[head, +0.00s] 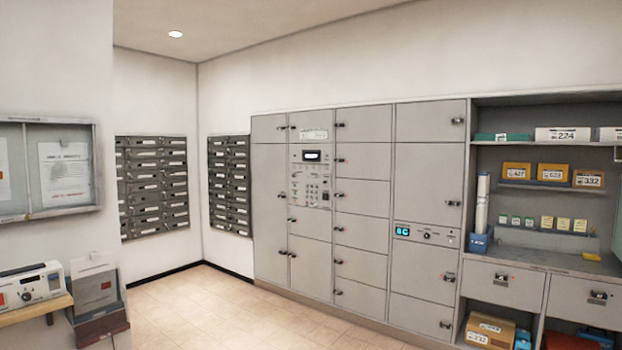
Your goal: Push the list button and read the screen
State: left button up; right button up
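A grey locker bank (362,210) stands against the far wall. Its control panel (310,178) has a small lit screen (311,156) at the top and a keypad (312,192) below; the screen's text is too small to read. A second lit blue display (402,231) sits lower right on the lockers, reading something like "SC", with small knobs or buttons (430,236) beside it. I cannot tell which control is the list button. Neither of my grippers is in view.
Dark mailbox racks (152,186) hang in the left corner. A shelf unit (545,182) with labelled boxes stands at right. A white device (32,287) sits on a wooden ledge (38,308) at lower left, beside a box stand (98,300). The tiled floor (215,305) between is clear.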

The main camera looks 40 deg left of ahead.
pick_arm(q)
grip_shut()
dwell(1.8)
